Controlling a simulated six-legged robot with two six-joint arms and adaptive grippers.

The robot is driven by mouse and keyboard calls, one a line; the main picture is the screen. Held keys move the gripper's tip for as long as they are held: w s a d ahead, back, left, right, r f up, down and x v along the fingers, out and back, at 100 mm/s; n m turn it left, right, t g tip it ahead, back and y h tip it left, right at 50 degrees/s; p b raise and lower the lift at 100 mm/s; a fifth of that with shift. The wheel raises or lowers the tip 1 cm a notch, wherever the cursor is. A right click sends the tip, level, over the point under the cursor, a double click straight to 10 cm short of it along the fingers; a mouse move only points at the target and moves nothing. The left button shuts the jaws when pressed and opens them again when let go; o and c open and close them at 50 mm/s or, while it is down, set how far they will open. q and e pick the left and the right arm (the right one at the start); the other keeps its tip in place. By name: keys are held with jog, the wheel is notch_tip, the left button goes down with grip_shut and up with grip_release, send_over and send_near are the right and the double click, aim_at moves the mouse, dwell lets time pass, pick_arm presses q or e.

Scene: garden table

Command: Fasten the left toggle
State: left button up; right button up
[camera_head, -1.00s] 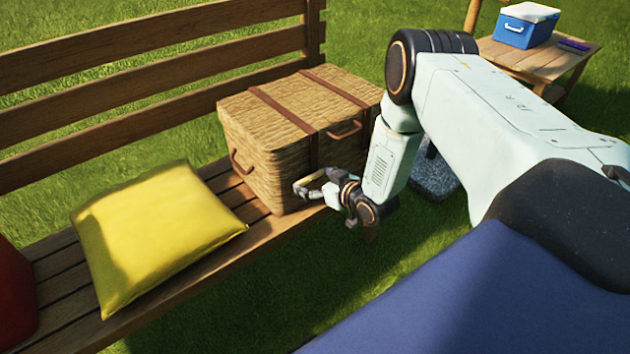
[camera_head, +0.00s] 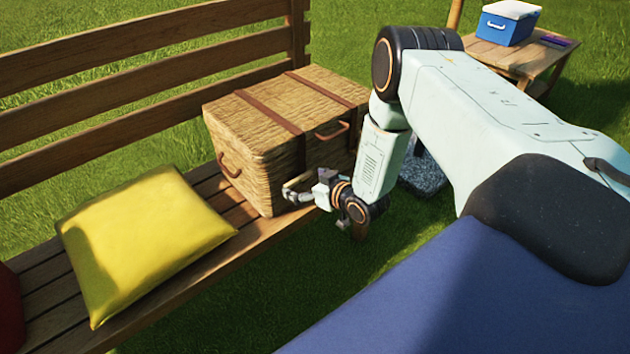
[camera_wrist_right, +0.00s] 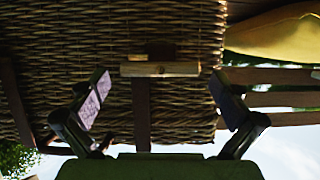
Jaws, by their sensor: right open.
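A lidded wicker basket (camera_head: 255,165) with brown leather straps (camera_head: 270,110) stands on the bench. My right gripper (camera_head: 303,186) is at its front face, by the left strap, open and empty. In the right wrist view, the wooden toggle bar (camera_wrist_right: 185,69) lies crosswise against the wicker (camera_wrist_right: 60,45), with a dark strap (camera_wrist_right: 142,115) and a small brown tab (camera_wrist_right: 160,50) by it. The right gripper's (camera_wrist_right: 160,92) two fingers are spread either side of the toggle, apart from it. I cannot tell whether the toggle is through a loop. My left gripper is not in view.
A yellow cushion (camera_head: 145,235) lies on the bench (camera_head: 260,240) left of the basket, and a red thing (camera_head: 8,310) shows at the left edge. A small table (camera_head: 525,62) with a blue cooler (camera_head: 508,28) stands behind my right arm.

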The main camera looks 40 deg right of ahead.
jog(key=v, duration=1.1)
jog(key=shift+s+r, duration=0.15)
jog(key=shift+s, duration=0.05)
jog(key=shift+w, duration=0.15)
jog(key=shift+x, duration=5.85)
